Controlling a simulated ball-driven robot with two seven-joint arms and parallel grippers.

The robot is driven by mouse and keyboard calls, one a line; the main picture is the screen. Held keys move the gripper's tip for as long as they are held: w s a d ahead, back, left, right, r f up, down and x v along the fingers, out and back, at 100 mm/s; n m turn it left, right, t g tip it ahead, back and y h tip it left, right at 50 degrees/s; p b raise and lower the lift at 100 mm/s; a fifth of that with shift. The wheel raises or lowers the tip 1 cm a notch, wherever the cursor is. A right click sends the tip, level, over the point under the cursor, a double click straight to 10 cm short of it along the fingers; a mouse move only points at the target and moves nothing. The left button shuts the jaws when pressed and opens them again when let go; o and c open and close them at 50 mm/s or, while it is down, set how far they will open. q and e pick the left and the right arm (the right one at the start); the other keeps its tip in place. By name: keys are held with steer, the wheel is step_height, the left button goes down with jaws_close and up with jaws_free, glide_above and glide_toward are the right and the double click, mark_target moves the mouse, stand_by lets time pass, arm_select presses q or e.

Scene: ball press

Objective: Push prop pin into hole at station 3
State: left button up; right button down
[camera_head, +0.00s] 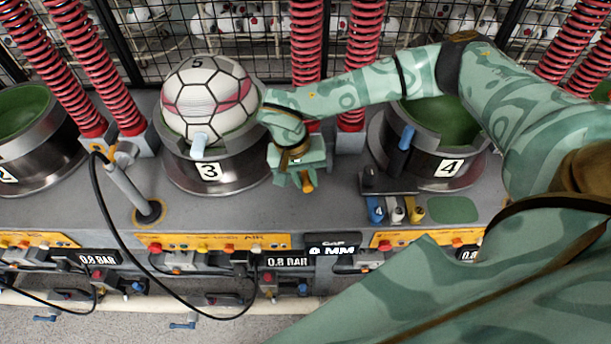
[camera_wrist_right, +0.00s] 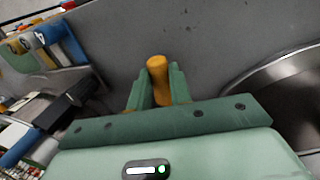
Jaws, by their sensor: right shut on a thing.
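My right gripper (camera_head: 303,183) is shut on an orange pin (camera_head: 307,184), just right of the station 3 cup (camera_head: 225,177) and above the grey bench. In the right wrist view the orange pin (camera_wrist_right: 158,68) stands out between the two green fingers (camera_wrist_right: 157,88). Its lower part is hidden by the gripper. A white ball (camera_head: 212,95) with black seams and a pink band sits in the station 3 cup. A pale peg (camera_head: 199,145) shows at the cup's front rim. I cannot make out the hole at station 3. My left gripper is not in view.
The station 4 cup (camera_head: 433,160) stands at right, with a blue-topped handle (camera_head: 404,147) at its rim. A rack (camera_head: 395,210) holds blue, white and yellow pieces. A grey lever (camera_head: 130,188) and black hose are at left. Red springs rise behind.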

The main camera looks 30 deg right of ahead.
steer(key=shift+p, duration=0.3)
stand_by(0.6)
steer(key=shift+p, duration=0.3)
stand_by(0.5)
steer(key=shift+p, duration=0.3)
steer(key=shift+w+d+b, duration=0.4)
steer(key=shift+w+d, duration=0.25)
steer(key=shift+w, duration=0.45)
steer(key=shift+w+d+b, duration=0.35)
steer(key=shift+w+d, duration=0.35)
steer(key=shift+w, duration=0.4)
steer(key=shift+w+d+b, duration=0.4)
steer(key=shift+w+d, duration=0.25)
steer(key=shift+w, duration=0.45)
